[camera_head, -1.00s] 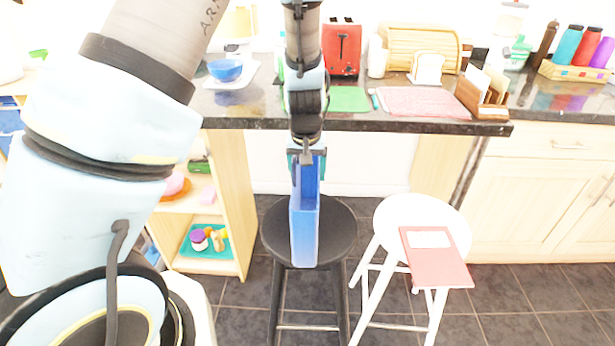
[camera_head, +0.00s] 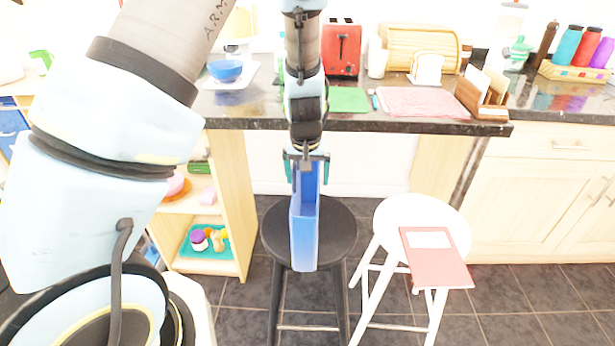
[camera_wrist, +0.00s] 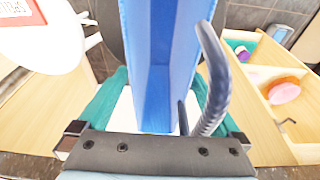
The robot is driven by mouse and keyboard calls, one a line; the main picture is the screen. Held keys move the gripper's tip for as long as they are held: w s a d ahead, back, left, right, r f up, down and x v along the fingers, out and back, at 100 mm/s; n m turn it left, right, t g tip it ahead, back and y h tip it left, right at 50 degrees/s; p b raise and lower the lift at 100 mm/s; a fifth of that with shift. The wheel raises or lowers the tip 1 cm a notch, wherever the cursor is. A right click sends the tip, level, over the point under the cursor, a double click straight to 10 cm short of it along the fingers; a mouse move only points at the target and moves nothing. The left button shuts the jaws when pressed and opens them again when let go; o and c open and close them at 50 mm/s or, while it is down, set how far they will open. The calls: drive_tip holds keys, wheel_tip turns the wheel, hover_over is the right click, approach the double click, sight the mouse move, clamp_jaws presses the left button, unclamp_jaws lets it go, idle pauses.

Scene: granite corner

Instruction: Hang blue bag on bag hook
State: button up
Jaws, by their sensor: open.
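The blue bag (camera_head: 304,232) is upright and narrow, in front of the counter edge and above the black stool in the head view. In the wrist view the bag (camera_wrist: 158,65) lies between the teal fingers. My gripper (camera_head: 306,168) is open around the bag's top, one finger on each side, with gaps visible in the wrist view (camera_wrist: 155,100). A curved grey-blue bar (camera_wrist: 214,75) stands at the bag's right side; I cannot tell whether it is the bag's handle or the hook. No bag hook shows clearly in the head view, where my arm covers part of the counter edge.
The dark granite counter (camera_head: 400,124) is behind the bag. A black stool (camera_head: 340,235) is below it. A white stool (camera_head: 392,215) with a red book (camera_head: 440,265) stands right. A wooden shelf (camera_head: 232,180) with toys stands left.

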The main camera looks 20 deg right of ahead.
drive_tip(key=v, duration=1.2)
drive_tip(key=s+a+r+n, duration=0.1)
drive_tip(key=a+n, duration=0.1)
drive_tip(key=a, duration=1.3)
drive_tip(key=s+a+r+n+y, duration=0.1)
drive_tip(key=s+a+r+n, duration=0.1)
drive_tip(key=a, duration=1.2)
drive_tip(key=shift+s+a+g+p, duration=0.3)
drive_tip(key=shift+a+g, duration=0.1)
